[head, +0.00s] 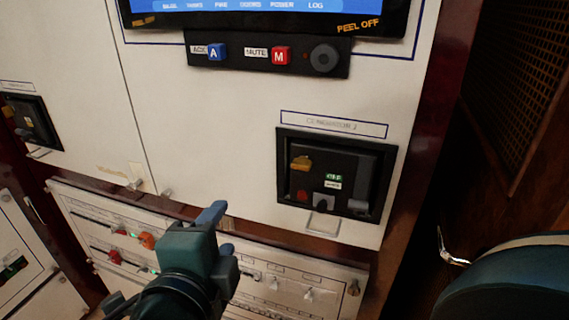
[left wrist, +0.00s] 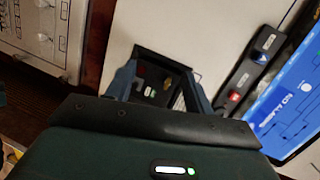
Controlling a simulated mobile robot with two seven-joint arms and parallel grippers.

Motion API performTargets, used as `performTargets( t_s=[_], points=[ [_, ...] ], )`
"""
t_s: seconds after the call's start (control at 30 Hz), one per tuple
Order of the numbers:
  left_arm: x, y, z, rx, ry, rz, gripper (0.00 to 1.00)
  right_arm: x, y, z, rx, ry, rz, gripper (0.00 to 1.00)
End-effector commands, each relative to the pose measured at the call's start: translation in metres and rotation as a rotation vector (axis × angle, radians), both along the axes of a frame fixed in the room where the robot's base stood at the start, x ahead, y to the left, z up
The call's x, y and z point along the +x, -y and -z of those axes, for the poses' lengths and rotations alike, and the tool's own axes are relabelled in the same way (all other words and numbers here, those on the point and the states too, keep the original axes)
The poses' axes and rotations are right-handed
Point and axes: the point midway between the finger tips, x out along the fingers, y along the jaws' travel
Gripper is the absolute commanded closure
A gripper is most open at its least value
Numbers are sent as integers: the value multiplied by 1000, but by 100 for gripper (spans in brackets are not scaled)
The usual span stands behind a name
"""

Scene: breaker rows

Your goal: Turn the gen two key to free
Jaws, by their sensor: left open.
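The recessed black generator 2 unit (head: 284,180) sits in the white panel under a label that seems to read GENERATOR 2 (head: 333,124). Inside it are a yellow handle (head: 300,163), a small green-lit display (head: 333,178), a red part (head: 302,196) and a dark knob (head: 324,202). Which part is the key, and its setting, I cannot tell. My left gripper (head: 222,237) is open and empty, left of and below the unit, apart from it. In the left wrist view, the unit (left wrist: 160,60) shows between the open fingers (left wrist: 159,90). My right gripper is not seen.
A similar black unit (head: 28,122) is at the far left. Above are a blue screen (head: 240,6) and a strip with a blue A button (head: 217,52) and red M button (head: 281,56). A breaker row panel (head: 325,274) lies below. A dark red frame (head: 425,130) edges the right.

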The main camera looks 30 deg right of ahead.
Motion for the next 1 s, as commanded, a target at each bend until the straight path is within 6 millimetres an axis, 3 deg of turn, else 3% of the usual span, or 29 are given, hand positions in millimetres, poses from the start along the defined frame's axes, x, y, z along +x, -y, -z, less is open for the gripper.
performTargets(
  t_s=[0.03, 0.2, 0.4, 0.5, 0.77, 1.0],
  points=[
    [-8, 17, -16, 97, 148, 68, 47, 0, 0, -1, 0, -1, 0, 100],
    [-32, 55, -33, 453, 611, 239, 47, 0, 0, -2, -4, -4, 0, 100],
    [-36, 68, -27, 839, 1050, 332, 47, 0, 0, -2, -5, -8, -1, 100],
    [-31, 68, -23, 971, 1185, 350, 47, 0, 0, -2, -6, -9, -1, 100],
    [-19, 72, -20, 1088, 1295, 359, 47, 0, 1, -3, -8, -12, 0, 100],
    [8, 103, -22, 1086, 1293, 357, 47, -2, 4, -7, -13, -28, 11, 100]
  ],
)
